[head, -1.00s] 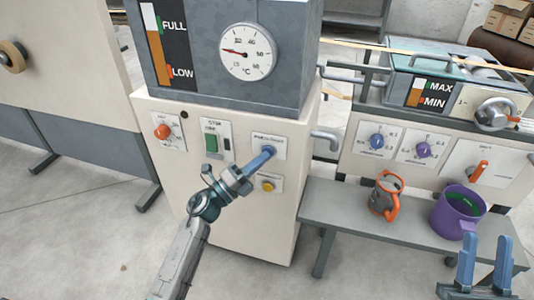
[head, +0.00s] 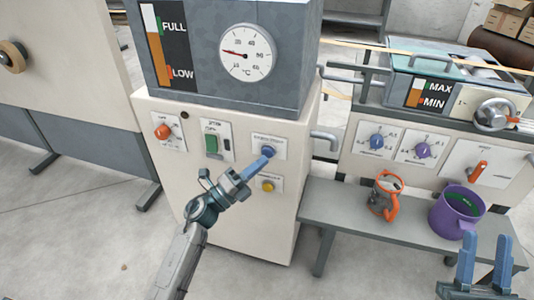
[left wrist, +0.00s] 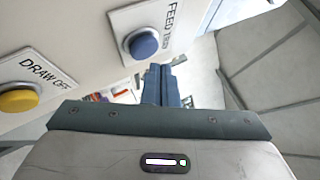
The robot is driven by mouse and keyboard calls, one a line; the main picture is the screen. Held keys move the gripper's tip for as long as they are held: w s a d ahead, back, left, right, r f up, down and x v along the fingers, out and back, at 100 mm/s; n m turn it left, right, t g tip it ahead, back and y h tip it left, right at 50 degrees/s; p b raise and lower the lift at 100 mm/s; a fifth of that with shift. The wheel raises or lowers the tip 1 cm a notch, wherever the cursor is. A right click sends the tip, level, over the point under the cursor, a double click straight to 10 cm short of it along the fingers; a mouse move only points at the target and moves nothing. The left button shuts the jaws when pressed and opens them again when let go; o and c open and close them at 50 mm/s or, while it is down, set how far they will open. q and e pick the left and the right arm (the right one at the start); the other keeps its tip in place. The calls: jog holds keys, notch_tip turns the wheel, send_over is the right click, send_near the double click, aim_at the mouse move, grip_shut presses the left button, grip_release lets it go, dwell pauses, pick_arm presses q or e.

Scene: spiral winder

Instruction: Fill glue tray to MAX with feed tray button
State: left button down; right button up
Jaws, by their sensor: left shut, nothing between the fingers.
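The blue feed tray button (head: 267,152) is on the front of the cream machine; it also shows in the left wrist view (left wrist: 143,43), its label partly cut off. My left gripper (head: 262,163) is shut and empty, with its blue fingertips (left wrist: 160,72) just below the button; in the wrist view they look apart from it. The glue tray (head: 455,72) is at the upper right. Its MAX/MIN gauge (head: 417,92) shows orange below white, the top of the orange seemingly between the marks; the exact level is too small to tell. My right gripper (head: 484,262) is open and empty at the lower right.
The yellow draw off button (head: 267,185) is just below the blue one and also shows in the left wrist view (left wrist: 18,99). A green switch (head: 211,143) and orange knob (head: 162,132) are to the left. An orange-handled jug (head: 384,197) and purple pot (head: 457,212) stand on a grey bench.

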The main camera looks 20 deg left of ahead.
pick_arm(q)
jog(key=s+p, duration=0.1)
jog(key=s, duration=0.4)
jog(key=shift+a, duration=0.1)
dwell(3.3)
